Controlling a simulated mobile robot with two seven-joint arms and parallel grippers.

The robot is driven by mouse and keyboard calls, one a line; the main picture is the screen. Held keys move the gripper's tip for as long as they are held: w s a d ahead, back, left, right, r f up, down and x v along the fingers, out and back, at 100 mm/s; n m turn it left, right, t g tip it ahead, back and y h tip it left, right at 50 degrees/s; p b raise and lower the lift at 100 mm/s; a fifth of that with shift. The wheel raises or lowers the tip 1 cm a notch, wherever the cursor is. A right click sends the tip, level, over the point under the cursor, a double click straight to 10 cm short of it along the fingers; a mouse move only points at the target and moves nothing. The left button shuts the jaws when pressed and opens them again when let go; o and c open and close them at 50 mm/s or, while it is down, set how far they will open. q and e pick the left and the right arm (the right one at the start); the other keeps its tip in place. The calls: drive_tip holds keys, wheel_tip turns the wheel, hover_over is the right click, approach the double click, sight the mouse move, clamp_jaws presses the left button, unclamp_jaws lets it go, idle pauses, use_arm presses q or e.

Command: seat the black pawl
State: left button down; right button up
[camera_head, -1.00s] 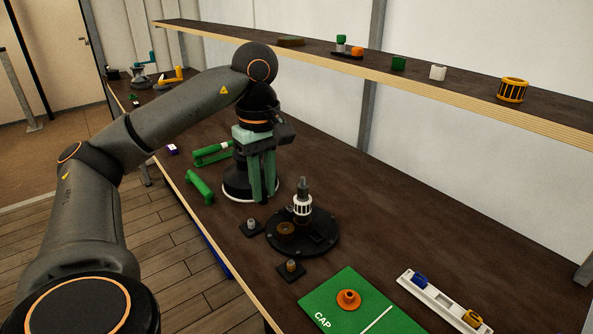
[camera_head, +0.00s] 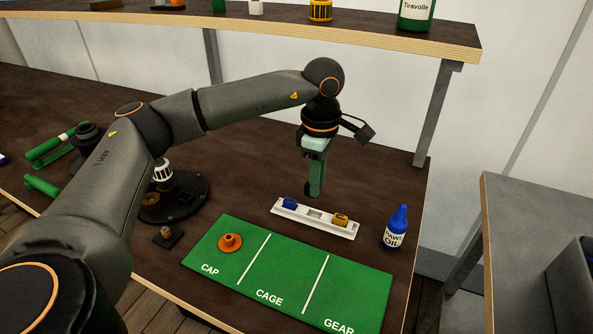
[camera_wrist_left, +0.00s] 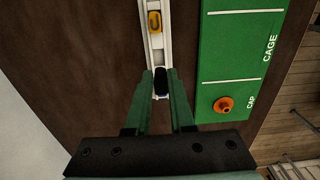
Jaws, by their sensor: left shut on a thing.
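My left gripper (camera_head: 314,190) hangs fingers-down just behind and above a white pawl tray (camera_head: 331,227). It is shut on the black pawl (camera_wrist_left: 161,79), which shows between the fingertips in the left wrist view; in the head view it is only a dark bit at the fingertips. The tray holds a blue pawl (camera_head: 290,203) at its left end and a yellow pawl (camera_head: 340,220) toward its right end. The middle pocket between them looks empty. In the left wrist view the held pawl partly covers the blue one. My right gripper is not in view.
A green mat (camera_head: 265,285) marked CAP, CAGE and GEAR lies in front of the tray, with an orange cap (camera_head: 230,243) on it. A blue oil bottle (camera_head: 396,228) stands to the right. A dark round base (camera_head: 187,197) is partly behind my arm. A shelf (camera_head: 430,40) runs above.

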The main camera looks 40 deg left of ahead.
use_arm(q)
drive_tip(key=shift+w+d+f, duration=0.1)
drive_tip(key=shift+w+d, duration=0.15)
drive_tip(key=shift+d, duration=0.1)
wheel_tip(320, 180, down, 4)
drive_tip(key=b, duration=0.2)
drive_tip(key=shift+b, duration=0.4)
drive_tip(key=shift+f, duration=0.35)
drive_tip(key=shift+r, duration=0.15)
drive_tip(key=shift+f, duration=0.25)
drive_tip(key=shift+f+b, duration=0.7)
drive_tip(key=shift+f, duration=0.05)
